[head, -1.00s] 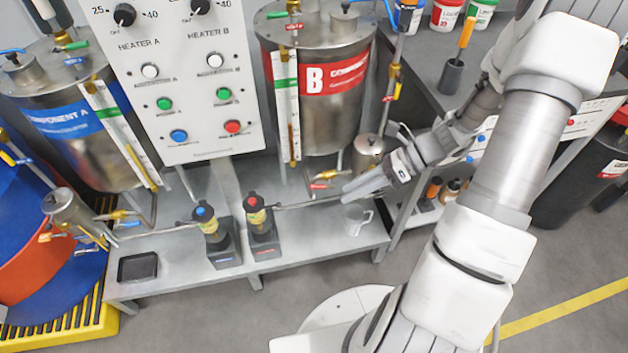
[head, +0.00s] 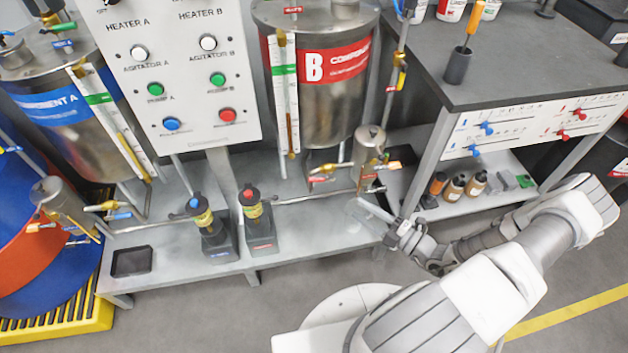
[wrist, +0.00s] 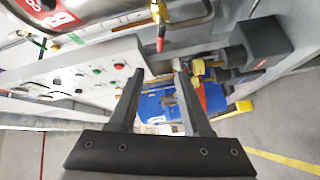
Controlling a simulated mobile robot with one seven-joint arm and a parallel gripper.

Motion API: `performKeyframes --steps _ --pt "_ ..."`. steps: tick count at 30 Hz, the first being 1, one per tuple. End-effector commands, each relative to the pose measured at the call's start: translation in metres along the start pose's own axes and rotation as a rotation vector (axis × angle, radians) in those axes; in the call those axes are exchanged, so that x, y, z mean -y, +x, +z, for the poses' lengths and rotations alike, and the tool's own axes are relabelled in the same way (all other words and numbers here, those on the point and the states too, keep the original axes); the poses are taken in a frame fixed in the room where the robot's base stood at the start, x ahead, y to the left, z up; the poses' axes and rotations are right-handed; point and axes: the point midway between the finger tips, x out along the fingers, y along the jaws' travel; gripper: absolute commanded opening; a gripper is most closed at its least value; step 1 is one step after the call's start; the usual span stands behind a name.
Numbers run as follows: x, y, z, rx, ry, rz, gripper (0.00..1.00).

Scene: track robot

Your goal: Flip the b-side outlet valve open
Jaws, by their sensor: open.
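The steel tank B (head: 340,115) with its red band stands at the back centre. Under it sits the b-side outlet valve (head: 320,178), brass with a red lever. In the wrist view the brass valve and its red lever (wrist: 160,40) hang at the top, just beyond the fingertips and roughly in line with the gap between them. My gripper (head: 374,209) is open and empty, right of and in front of the valve, near the bench's front right edge. In the wrist view my gripper (wrist: 159,72) has two dark fingers apart, touching nothing.
A steel strainer pot (head: 370,146) stands right of the valve. The red-topped pump (head: 257,215) and blue-topped pump (head: 207,225) stand on the low bench (head: 180,262) to the left. The control panel (head: 180,80) rises behind them. A dark-topped table (head: 510,75) is right.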

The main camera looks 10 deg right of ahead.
Motion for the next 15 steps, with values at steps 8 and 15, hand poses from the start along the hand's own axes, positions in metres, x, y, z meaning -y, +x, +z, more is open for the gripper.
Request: performKeyframes --steps 8,15 --pt "0.001 0.036 -0.001 -0.002 0.004 0.004 0.48" --pt "0.001 0.089 -0.001 -0.003 0.002 0.003 0.48"
